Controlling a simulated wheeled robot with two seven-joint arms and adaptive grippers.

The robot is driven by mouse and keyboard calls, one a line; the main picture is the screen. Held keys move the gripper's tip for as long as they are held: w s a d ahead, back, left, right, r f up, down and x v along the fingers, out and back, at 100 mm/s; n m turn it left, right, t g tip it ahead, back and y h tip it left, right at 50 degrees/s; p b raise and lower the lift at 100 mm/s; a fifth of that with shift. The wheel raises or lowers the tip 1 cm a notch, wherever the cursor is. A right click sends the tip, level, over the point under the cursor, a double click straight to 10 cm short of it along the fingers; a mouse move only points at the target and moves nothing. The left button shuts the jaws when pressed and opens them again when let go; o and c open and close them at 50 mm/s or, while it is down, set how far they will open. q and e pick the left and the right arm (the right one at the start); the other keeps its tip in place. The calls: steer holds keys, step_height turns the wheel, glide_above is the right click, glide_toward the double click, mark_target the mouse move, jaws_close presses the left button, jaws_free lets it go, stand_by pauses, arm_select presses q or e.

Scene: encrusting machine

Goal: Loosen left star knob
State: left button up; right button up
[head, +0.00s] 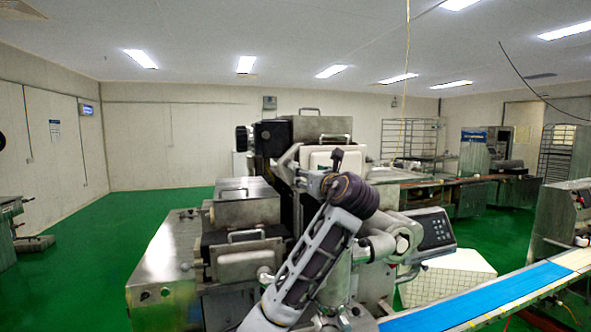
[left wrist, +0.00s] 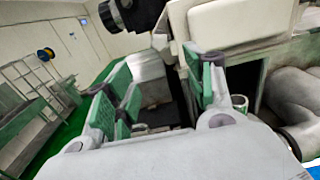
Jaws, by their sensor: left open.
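The encrusting machine (head: 318,127) stands in the middle of the head view. A black star knob (head: 243,139) sticks out at its upper left side; it also shows at the top of the left wrist view (left wrist: 128,14), partly cut off by the frame. My left gripper (head: 288,163) is raised in front of the machine, right of and a little below the knob. In the left wrist view the left gripper (left wrist: 160,72) is open, its green-padded fingers apart with nothing held. The knob is above the fingers and apart from them. My right gripper is not in view.
A steel hopper section with handles (head: 245,205) stands low at the left of the machine. A control panel (head: 432,229) and a blue conveyor belt (head: 490,297) are at the right. Green floor (head: 100,265) is clear at the left.

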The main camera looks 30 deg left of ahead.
arm_select(q)
steer(key=shift+w, duration=0.1)
steer(key=p+x, duration=0.3)
steer(key=x, duration=1)
steer(key=shift+w+a+p, duration=0.2)
steer(key=shift+a+p, duration=0.05)
steer(key=shift+p, duration=0.05)
stand_by(0.3)
steer(key=c, duration=1)
